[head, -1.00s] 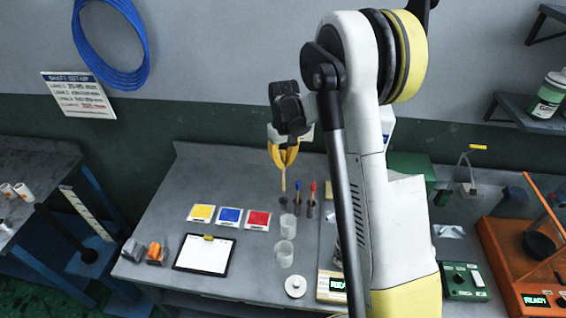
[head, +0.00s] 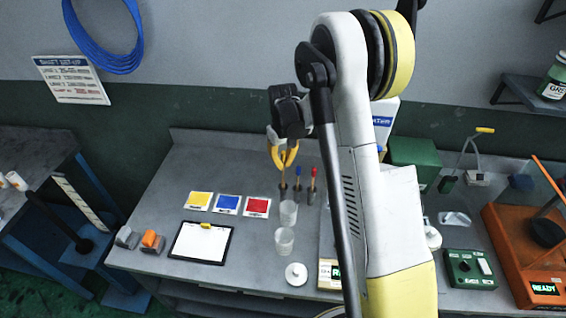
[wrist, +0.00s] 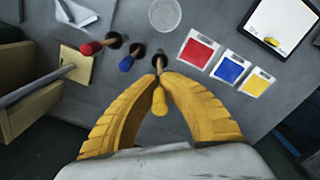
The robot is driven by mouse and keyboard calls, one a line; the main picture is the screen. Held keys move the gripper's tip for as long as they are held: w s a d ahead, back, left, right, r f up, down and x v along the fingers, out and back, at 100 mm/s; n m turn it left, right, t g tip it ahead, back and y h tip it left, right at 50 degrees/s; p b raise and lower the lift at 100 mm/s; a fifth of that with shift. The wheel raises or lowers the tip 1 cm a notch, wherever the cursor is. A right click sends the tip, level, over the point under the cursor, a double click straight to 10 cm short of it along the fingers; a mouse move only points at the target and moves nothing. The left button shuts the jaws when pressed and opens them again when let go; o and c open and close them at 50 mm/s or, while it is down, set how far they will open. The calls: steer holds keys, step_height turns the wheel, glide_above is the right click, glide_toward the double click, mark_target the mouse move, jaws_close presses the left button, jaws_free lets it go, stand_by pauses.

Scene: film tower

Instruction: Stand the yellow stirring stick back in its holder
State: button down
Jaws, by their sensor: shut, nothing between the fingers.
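The yellow stirring stick (wrist: 160,103) shows in the wrist view with its yellow knob toward me, between the curved fingers. Its far end meets a dark holder (wrist: 160,57) and it looks upright there. In the head view the holder (head: 283,189) lies just under the fingertips, and the stick is mostly hidden. My gripper (wrist: 160,77) is shut, its yellow fingertips drawn together around the line of the stick. I cannot tell whether they touch it. The gripper (head: 284,165) also shows in the head view.
A blue-topped stick (head: 297,171) and a red-topped stick (head: 314,172) stand in holders close on the right. Clear beakers (head: 284,242) stand in front. Yellow, blue and red cards (head: 228,204) and a clipboard (head: 201,244) lie left. The bench's back left is clear.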

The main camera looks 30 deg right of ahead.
mark_target(283, 152)
steer(key=shift+f+b, duration=1.6)
steer(key=shift+f, duration=0.45)
steer(key=c, duration=1.5)
jaws_free()
steer(key=shift+c, duration=0.2)
step_height(283, 152, up, 12)
steer(key=shift+r, duration=0.1)
